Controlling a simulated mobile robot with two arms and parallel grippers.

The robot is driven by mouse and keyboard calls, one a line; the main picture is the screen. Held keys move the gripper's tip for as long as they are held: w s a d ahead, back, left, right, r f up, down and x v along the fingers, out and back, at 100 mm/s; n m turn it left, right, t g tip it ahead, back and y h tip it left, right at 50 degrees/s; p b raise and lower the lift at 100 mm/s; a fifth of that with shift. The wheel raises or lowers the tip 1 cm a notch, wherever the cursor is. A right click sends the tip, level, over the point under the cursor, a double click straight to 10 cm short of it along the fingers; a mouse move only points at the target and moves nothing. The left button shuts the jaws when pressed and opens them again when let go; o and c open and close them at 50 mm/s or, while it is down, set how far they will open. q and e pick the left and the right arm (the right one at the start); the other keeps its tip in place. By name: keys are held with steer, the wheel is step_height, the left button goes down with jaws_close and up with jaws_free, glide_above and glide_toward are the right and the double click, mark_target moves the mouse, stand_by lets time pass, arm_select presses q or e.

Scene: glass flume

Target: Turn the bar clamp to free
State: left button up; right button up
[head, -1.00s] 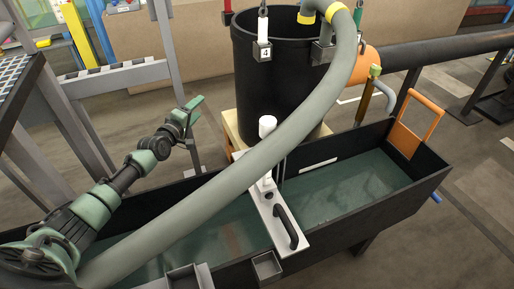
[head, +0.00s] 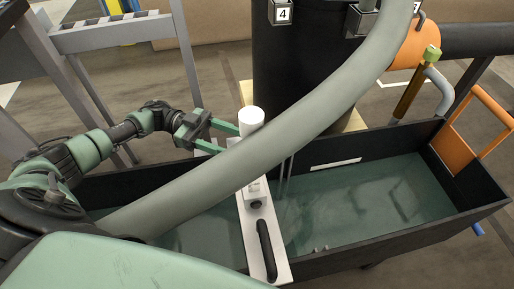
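A pale bar (head: 258,236) with a long dark slot lies across the dark trough. A white round-topped knob (head: 251,118) stands up at its far end; I take these for the bar clamp. A thick grey-green hose (head: 300,125) passes in front and hides the knob's lower part. My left gripper (head: 231,141) reaches in from the left, behind the hose. Its two green fingers are apart and point at the knob's left side. I cannot tell whether they touch it. My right gripper is not in view.
The long trough (head: 380,205) holds dark green water. A black tank (head: 300,75) stands behind it. An orange handle frame (head: 484,120) rises at the right end. A grey metal frame (head: 110,35) stands at the back left.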

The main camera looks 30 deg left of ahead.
mark_target(250, 153)
arm_select(q)
steer(key=shift+s+f, duration=0.1)
steer(key=shift+s, duration=0.15)
steer(key=shift+s+d, duration=0.1)
steer(key=shift+d, duration=0.15)
steer(key=d, duration=0.7)
jaws_close()
steer(key=shift+g, duration=0.4)
steer(key=shift+f+m+g+b, duration=0.2)
steer(key=shift+m+g+b, duration=0.8)
steer(key=shift+g+b, duration=0.2)
steer(key=shift+s+r+m+g+y+b, duration=0.2)
steer(key=shift+m+g, duration=0.1)
steer(key=shift+g, duration=0.25)
steer(key=shift+s+r+m+g+y+b, duration=0.15)
steer(key=shift+m+g, duration=0.15)
steer(key=shift+g, duration=0.25)
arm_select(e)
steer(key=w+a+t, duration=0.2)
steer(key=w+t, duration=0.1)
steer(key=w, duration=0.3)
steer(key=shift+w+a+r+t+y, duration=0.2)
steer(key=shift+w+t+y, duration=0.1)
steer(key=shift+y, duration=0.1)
